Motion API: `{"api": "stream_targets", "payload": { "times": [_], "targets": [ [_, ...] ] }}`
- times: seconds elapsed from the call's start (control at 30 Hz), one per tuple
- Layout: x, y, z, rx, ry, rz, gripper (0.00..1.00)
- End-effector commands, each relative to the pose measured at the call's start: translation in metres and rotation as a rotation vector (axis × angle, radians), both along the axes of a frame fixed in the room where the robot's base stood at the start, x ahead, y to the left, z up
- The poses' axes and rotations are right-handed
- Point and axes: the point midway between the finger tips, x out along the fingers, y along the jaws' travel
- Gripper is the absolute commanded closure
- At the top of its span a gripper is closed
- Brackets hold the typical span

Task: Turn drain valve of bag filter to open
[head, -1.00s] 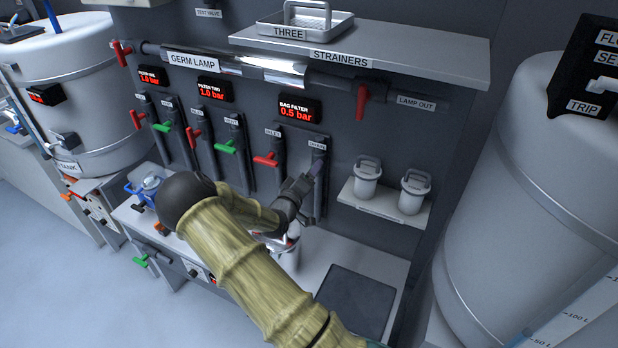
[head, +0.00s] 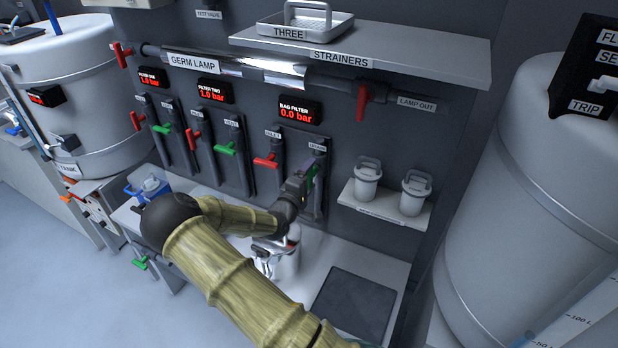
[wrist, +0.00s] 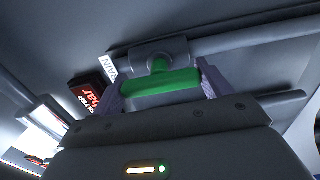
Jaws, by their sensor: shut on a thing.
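The drain valve of the bag filter has a green handle (wrist: 160,83), which the wrist view shows lying crosswise between the two fingers of my gripper (wrist: 162,88). My gripper is shut on this handle. In the head view my gripper (head: 311,178) is at the drain pipe (head: 320,160), under its label, and mostly hides the handle; a bit of green shows there. The bag filter display (head: 295,112) above reads 0.0 bar. The red inlet valve handle (head: 266,161) is just left of my gripper.
A filter housing (head: 285,258) stands on the bench below my arm. Other red and green valve handles (head: 225,150) are to the left. A dark mat (head: 355,300) lies clear on the bench.

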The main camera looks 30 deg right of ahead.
Motion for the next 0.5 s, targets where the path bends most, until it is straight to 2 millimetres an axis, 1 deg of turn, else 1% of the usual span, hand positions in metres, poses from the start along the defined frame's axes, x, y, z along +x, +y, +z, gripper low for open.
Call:
{"api": "stream_targets", "payload": {
  "times": [0.2,0.23,0.3,0.33,0.5],
  "targets": [
    [0.0002,0.0007,-0.0007,0.001,0.001,0.002,0.45],
    [0.0003,0.0008,-0.0007,0.001,0.001,0.002,0.19],
    [0.0002,0.0007,-0.0007,0.001,0.000,0.002,0.05],
    [0.0002,0.0007,-0.0007,0.001,0.000,0.001,0.01],
    [0.0002,0.0004,-0.0004,0.001,-0.001,0.001,0.01]
  ]
}}
